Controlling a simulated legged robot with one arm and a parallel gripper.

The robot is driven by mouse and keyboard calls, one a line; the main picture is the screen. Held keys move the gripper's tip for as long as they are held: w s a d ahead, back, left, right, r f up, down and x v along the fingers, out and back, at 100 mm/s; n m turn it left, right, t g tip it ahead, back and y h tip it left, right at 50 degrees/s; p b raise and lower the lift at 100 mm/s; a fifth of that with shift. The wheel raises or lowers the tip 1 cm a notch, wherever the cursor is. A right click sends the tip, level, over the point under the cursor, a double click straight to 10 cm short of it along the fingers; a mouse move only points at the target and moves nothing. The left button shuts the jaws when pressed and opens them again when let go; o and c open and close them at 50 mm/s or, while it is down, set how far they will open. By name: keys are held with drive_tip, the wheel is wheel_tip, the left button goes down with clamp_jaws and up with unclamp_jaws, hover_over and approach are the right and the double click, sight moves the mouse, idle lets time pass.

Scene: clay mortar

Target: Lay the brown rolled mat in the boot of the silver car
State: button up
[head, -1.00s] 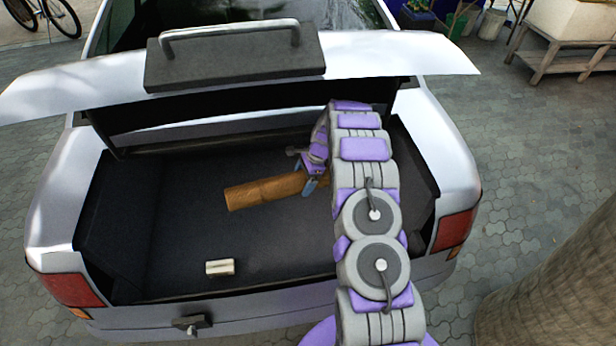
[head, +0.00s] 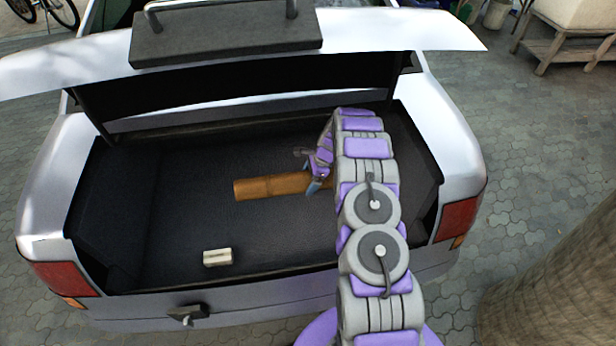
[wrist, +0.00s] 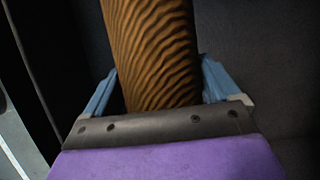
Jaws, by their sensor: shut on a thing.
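The brown rolled mat (head: 270,187) is inside the open boot (head: 180,245) of the silver car (head: 50,200), lying roughly crosswise, its right end hidden behind my arm. My gripper (head: 318,180) is shut on the mat towards its right part. In the wrist view the ridged brown mat (wrist: 152,50) runs between the two blue fingers (wrist: 155,88). I cannot tell whether the mat touches the boot floor or is held just above it.
A small cream block (head: 217,257) lies on the boot floor near the front edge. The raised boot lid (head: 390,35) is above the opening. A thick trunk (head: 550,270) stands at the right. The boot floor left of the mat is clear.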

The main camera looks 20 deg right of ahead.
wheel_tip(320, 180, down, 24)
drive_tip(key=b, duration=0.7)
drive_tip(key=shift+a+f+b, duration=0.1)
drive_tip(key=shift+a+b, duration=0.05)
drive_tip(key=shift+b, duration=0.25)
idle(0.3)
drive_tip(key=o, duration=1.2)
drive_tip(key=p+v, duration=0.4)
drive_tip(key=v, duration=1.3)
drive_tip(key=shift+s, duration=0.1)
